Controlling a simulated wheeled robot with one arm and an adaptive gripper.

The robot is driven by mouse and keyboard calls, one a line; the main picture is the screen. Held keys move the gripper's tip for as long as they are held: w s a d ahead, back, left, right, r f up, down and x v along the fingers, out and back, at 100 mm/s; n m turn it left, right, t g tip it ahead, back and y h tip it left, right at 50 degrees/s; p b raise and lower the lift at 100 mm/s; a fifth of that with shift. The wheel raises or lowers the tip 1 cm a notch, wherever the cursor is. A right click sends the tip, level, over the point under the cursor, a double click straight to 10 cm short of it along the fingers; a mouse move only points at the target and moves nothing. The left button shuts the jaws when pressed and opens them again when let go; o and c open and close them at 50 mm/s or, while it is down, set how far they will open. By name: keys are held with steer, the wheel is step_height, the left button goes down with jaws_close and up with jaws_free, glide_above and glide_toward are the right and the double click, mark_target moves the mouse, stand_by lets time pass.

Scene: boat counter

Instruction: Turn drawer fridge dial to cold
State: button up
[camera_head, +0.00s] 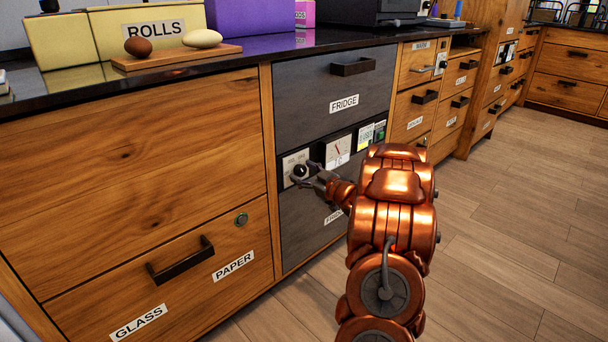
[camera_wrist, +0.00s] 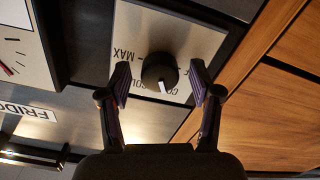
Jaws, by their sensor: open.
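The drawer fridge (camera_head: 340,88) has two dark grey drawers with a panel strip between them. The dial (camera_wrist: 160,74) is a round black knob with a white pointer mark on a pale plate; the lettering is partly hidden, with "MAX" readable. In the head view the dial (camera_head: 300,171) sits at the left end of the strip. My gripper (camera_wrist: 158,82) is open, with one finger on each side of the dial; I cannot tell whether they touch it. In the head view my gripper (camera_head: 309,176) is at the dial, and my arm hides part of the lower drawer.
A gauge (camera_head: 338,151) with a red needle sits right of the dial. The upper fridge handle (camera_head: 353,67) sticks out above. Wooden drawers stand on both sides; the left one has a handle (camera_head: 180,260). Eggs lie on a board (camera_head: 178,57) on the counter. The floor at right is clear.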

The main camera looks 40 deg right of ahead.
steer(key=c, duration=1.1)
steer(key=shift+c, duration=0.2)
steer(key=shift+r+p, duration=0.2)
steer(key=shift+p, duration=0.75)
steer(key=shift+r+m+p, duration=0.15)
steer(key=shift+m+p, duration=0.45)
steer(key=shift+p, duration=0.6)
steer(key=m+p, duration=0.4)
steer(key=p, duration=0.7)
steer(key=shift+m+p, duration=0.3)
steer(key=shift+m, duration=0.1)
steer(key=m+p, duration=0.2)
steer(key=p, duration=0.2)
steer(key=shift+m, duration=0.3)
steer(key=m+p, duration=0.1)
steer(key=p, duration=0.1)
steer(key=m+p, duration=0.1)
steer(key=m, duration=0.1)
steer(key=shift+f+p, duration=0.25)
steer(key=shift+p, duration=0.15)
